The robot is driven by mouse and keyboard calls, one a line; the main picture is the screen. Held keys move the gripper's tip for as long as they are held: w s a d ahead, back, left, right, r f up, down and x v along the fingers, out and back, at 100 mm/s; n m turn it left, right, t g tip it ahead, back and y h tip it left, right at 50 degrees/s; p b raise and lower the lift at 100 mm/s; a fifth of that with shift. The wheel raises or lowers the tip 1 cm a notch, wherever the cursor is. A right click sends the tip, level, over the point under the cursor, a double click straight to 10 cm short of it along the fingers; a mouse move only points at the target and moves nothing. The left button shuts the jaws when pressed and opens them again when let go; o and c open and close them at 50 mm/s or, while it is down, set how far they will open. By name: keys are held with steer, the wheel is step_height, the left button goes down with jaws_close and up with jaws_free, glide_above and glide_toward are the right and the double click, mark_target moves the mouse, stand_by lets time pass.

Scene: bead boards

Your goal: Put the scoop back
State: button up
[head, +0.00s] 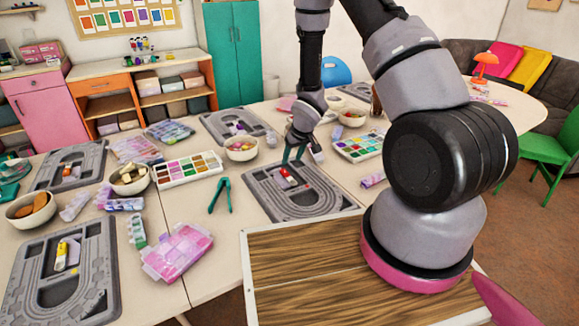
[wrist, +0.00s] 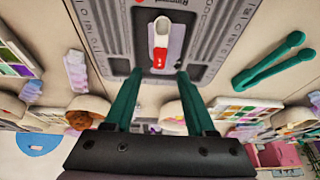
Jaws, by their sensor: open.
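A small white scoop with a red end (head: 286,174) lies on the grey bead board (head: 318,205) in the middle of the table. In the wrist view the scoop (wrist: 161,36) lies lengthwise on the grey board (wrist: 112,35), its red end towards me. My gripper (head: 293,158) has two teal fingers and is over the far part of this board, close to the scoop. In the wrist view my gripper (wrist: 160,72) is open, with its fingertips apart on either side of the line of the scoop. Nothing is between the fingers.
Teal tweezers (head: 220,195) lie left of the board, also in the wrist view (wrist: 275,62). Other grey boards (head: 105,285) hold small tools. A wood-grained surface (head: 300,285) is nearest me.

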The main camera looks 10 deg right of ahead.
steer(key=s+d+r+m+t+h, duration=0.1)
steer(key=s+d+r+m, duration=0.15)
steer(key=r, duration=1.25)
steer(key=s+d+r+m+t+h, duration=0.1)
steer(key=s+d+r+m, duration=0.2)
steer(key=r, duration=1.1)
steer(key=s+r+m+y, duration=0.1)
steer(key=s+r, duration=0.7)
steer(key=s, duration=0.3)
steer(key=s+r+m+t+y, duration=0.1)
steer(key=s+r, duration=0.7)
steer(key=s, duration=0.3)
steer(key=shift+a+r, duration=0.3)
steer(key=shift+a, duration=0.1)
steer(key=shift+w, duration=0.1)
